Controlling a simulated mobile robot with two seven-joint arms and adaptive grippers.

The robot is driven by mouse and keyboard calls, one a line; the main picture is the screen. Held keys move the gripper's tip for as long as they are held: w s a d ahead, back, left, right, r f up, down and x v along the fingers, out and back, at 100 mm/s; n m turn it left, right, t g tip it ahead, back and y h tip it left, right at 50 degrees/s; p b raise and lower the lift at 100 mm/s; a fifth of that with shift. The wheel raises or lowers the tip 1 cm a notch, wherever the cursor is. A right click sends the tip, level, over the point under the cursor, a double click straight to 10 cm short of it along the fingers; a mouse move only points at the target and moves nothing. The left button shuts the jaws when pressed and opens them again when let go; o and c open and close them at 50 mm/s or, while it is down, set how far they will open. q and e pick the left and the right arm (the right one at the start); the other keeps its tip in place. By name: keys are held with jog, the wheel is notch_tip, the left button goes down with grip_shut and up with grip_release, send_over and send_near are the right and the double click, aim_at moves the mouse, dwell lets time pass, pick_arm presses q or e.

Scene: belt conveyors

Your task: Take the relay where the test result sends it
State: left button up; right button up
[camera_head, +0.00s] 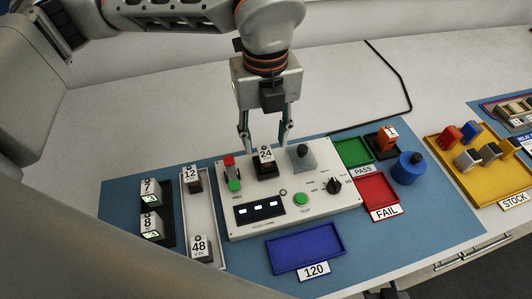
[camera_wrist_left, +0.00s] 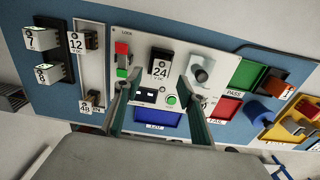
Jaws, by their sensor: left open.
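A relay labelled 24 (camera_head: 265,168) stands in the white tester panel (camera_head: 240,222); it also shows in the left wrist view (camera_wrist_left: 160,66). My left gripper (camera_head: 264,142) is open, its fingers pointing down above and either side of the relay, apart from it. The panel has a red and green lock lever (camera_head: 232,174), a dark display (camera_head: 261,209) with pale lit segments, a green test button (camera_head: 301,199) and a black selector knob (camera_head: 334,185). The green PASS tray (camera_head: 352,150) and red FAIL tray (camera_head: 378,191) are empty. My right gripper is not recognisable.
Relays 12 (camera_head: 192,179) and 48 (camera_head: 199,247) stand in a white rack, 7 and 8 (camera_head: 150,222) in a black one. A blue 120 tray (camera_head: 303,247) is empty. An orange-bodied piece (camera_head: 384,141), blue cylinder (camera_head: 409,168) and yellow STOCK tray (camera_head: 484,187) are right.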

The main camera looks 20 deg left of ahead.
aim_at(266, 153)
pick_arm(q)
notch_tip(266, 153, down, 6)
jog(key=shift+r, duration=0.1)
grip_shut()
